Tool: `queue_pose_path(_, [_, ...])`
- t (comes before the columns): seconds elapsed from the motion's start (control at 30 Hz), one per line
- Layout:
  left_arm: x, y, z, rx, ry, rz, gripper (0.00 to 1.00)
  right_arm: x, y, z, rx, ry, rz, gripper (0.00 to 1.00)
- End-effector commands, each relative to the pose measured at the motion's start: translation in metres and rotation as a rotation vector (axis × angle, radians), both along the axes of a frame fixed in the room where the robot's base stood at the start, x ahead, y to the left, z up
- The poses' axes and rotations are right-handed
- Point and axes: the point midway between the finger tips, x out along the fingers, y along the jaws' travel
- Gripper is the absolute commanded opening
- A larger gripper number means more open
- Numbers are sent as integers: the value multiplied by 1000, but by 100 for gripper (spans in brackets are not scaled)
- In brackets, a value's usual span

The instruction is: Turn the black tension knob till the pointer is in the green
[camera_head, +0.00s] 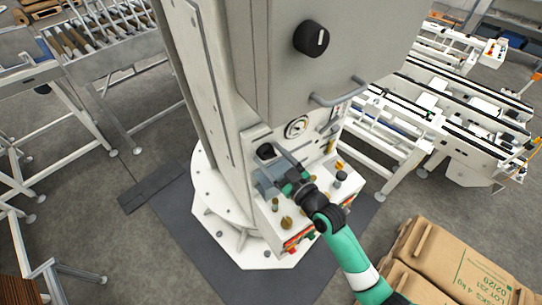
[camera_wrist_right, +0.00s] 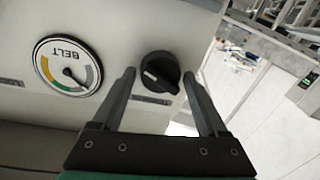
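The black tension knob (camera_wrist_right: 160,72) has a pale mark on its face and sits on a light panel in the right wrist view. In the head view the knob (camera_head: 265,151) shows on the machine's front, partly beside my gripper. My right gripper (camera_wrist_right: 159,77) is open, with one finger on each side of the knob and visible gaps. It also shows in the head view (camera_head: 279,163). The round BELT gauge (camera_wrist_right: 67,66) appears upside down, with a coloured arc. Its dark pointer slants to the lower right; I cannot tell its exact band. My left gripper is not in view.
A larger black knob (camera_head: 311,38) and a handle (camera_head: 339,92) are on the cabinet above. Brass and black knobs stand on the ledge (camera_head: 286,222) below my gripper. Brown sacks (camera_head: 450,262) lie at lower right. Conveyors flank the column.

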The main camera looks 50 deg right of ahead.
Motion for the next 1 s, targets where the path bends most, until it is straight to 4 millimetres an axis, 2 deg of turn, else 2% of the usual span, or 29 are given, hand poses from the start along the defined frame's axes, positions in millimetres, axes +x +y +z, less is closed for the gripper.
queue_pose_path(0.03, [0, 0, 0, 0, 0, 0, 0, 0, 0, 0, 0, 0, 0, 66])
queue_pose_path(0.3, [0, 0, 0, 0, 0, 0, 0, 0, 0, 0, 0, 0, 0, 17])
queue_pose_path(0.37, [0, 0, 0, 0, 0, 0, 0, 0, 0, 0, 0, 0, 0, 8])
queue_pose_path(0.67, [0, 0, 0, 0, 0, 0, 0, 0, 0, 0, 44, -10, 0, 8])
queue_pose_path(1.0, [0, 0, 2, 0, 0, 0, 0, -1, -1, 0, 243, -55, -1, 8])
